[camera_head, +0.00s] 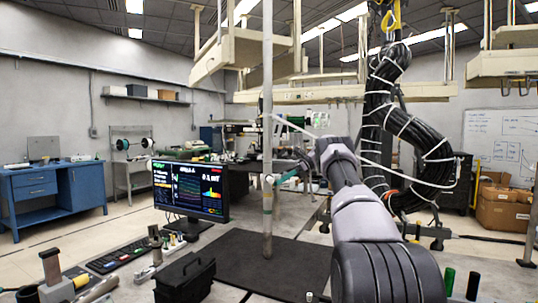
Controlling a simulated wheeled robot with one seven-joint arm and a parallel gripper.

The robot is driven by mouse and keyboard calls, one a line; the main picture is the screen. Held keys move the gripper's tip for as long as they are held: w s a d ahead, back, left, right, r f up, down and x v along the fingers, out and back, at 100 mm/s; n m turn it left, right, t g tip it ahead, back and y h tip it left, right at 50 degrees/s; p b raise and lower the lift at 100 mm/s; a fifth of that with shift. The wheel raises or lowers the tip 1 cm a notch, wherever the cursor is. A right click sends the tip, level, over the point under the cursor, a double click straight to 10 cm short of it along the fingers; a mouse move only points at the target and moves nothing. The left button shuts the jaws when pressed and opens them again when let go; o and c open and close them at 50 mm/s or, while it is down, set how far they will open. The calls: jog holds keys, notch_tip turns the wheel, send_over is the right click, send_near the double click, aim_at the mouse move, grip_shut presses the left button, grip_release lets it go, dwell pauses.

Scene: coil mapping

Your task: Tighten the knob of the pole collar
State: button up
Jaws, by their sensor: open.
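A tall pale pole (267,110) stands upright on a dark mat (305,262) in the middle of the head view. Around it, at about mid-height, sits a small collar (268,181), with a short greenish part reaching right from it. I cannot make out clearly which part is the knob. My arm comes up from the bottom right, and my gripper (301,169) is just right of the collar, small and partly hidden behind my wrist. It is open, and I cannot tell whether its fingers touch the knob.
A monitor (190,190), a keyboard (117,256) and a black box (186,278) stand left of the pole. A thick bundle of black cables (378,110) hangs right of my arm. A blue workbench (50,195) is far left, and brown boxes (502,208) are far right.

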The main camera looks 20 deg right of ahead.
jog(key=n+t, duration=0.3)
jog(key=shift+w+d+h, duration=0.1)
jog(key=shift+w+h, duration=0.2)
jog(key=shift+w, duration=0.05)
jog(key=n+t, duration=0.3)
jog(key=shift+w+r, duration=0.1)
jog(key=shift+w, duration=0.3)
jog(key=s+d+r+n+t+y, duration=0.25)
jog(key=s+d+n+t, duration=0.35)
jog(key=d, duration=0.3)
jog(key=s+a+r+n+g+h, duration=0.1)
jog(key=s+a+r+g+h, duration=0.1)
jog(key=s+a+r, duration=0.2)
jog(key=s+a+r+n+g+h, duration=0.1)
jog(key=s+a+r+g, duration=0.2)
jog(key=s+a, duration=0.6)
jog(key=s+a+r+n+g+h, duration=0.1)
jog(key=s+a+r+g+h, duration=0.1)
jog(key=s+a+r, duration=0.4)
jog(key=s+a, duration=0.1)
jog(key=a, duration=0.3)
jog(key=shift+a+n+g+h, duration=0.35)
jog(key=shift+n+g, duration=0.05)
